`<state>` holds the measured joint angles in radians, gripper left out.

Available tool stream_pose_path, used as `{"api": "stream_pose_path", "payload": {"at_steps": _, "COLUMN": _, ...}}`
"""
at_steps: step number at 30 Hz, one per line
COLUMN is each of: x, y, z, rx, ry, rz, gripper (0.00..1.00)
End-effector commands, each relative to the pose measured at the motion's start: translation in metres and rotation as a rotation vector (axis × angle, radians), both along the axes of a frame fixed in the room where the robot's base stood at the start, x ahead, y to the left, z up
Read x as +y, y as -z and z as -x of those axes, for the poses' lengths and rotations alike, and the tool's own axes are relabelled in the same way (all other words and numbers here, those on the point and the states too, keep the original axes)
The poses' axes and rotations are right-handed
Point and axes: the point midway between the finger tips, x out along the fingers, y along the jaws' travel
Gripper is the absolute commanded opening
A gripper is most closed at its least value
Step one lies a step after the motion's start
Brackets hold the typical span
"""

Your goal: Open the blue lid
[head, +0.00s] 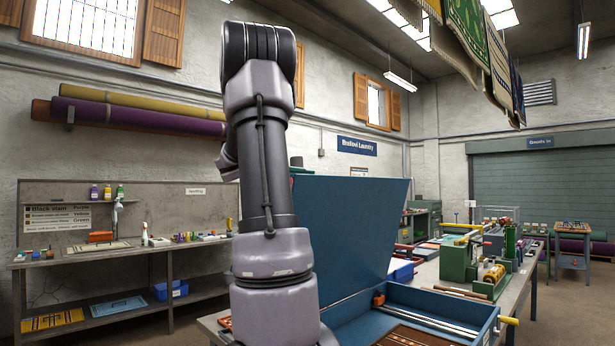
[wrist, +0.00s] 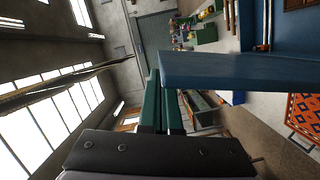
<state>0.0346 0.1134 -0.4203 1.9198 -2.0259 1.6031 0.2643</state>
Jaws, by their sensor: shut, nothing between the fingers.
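The blue lid (head: 350,225) stands raised and tilted back from the blue box (head: 455,305), which is open towards me. The lid's edge crosses the right side of the wrist view (wrist: 240,70). My gripper (wrist: 160,85) has its green fingers shut and empty. The fingertips are right beside the lid's edge; I cannot tell whether they touch it. In the head view my arm covers the lid's left part, and only a little green shows at the lid's top left corner.
Inside the box are pale rods and a brown patterned piece (head: 410,338). A green machine (head: 460,256) stands on the table behind, to the right. A workbench (head: 95,258) with bottles and small tools stands along the left wall. Banners (head: 468,40) hang high at the right.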

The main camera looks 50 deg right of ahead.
Motion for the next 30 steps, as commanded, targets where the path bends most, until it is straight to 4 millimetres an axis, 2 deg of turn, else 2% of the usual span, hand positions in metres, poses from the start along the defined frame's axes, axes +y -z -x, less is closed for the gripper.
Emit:
{"api": "stream_pose_path", "payload": {"at_steps": 3, "x": -0.002, "y": -0.007, "z": -0.017, "rx": -0.001, "ry": -0.003, "rz": 0.002, "gripper": 0.00}}
{"api": "stream_pose_path", "payload": {"at_steps": 9, "x": 0.047, "y": -0.009, "z": -0.028, "rx": 0.000, "ry": -0.005, "rz": 0.000, "gripper": 0.00}}
{"api": "stream_pose_path", "payload": {"at_steps": 16, "x": 0.082, "y": -0.012, "z": -0.036, "rx": 0.000, "ry": -0.003, "rz": 0.001, "gripper": 0.00}}
{"api": "stream_pose_path", "payload": {"at_steps": 21, "x": 0.091, "y": -0.013, "z": -0.038, "rx": 0.001, "ry": -0.001, "rz": 0.000, "gripper": 0.00}}
{"api": "stream_pose_path", "payload": {"at_steps": 26, "x": 0.092, "y": -0.013, "z": -0.038, "rx": 0.000, "ry": 0.000, "rz": 0.000, "gripper": 0.00}}
{"api": "stream_pose_path", "payload": {"at_steps": 30, "x": 0.095, "y": -0.005, "z": -0.030, "rx": -0.008, "ry": -0.007, "rz": -0.054, "gripper": 0.00}}
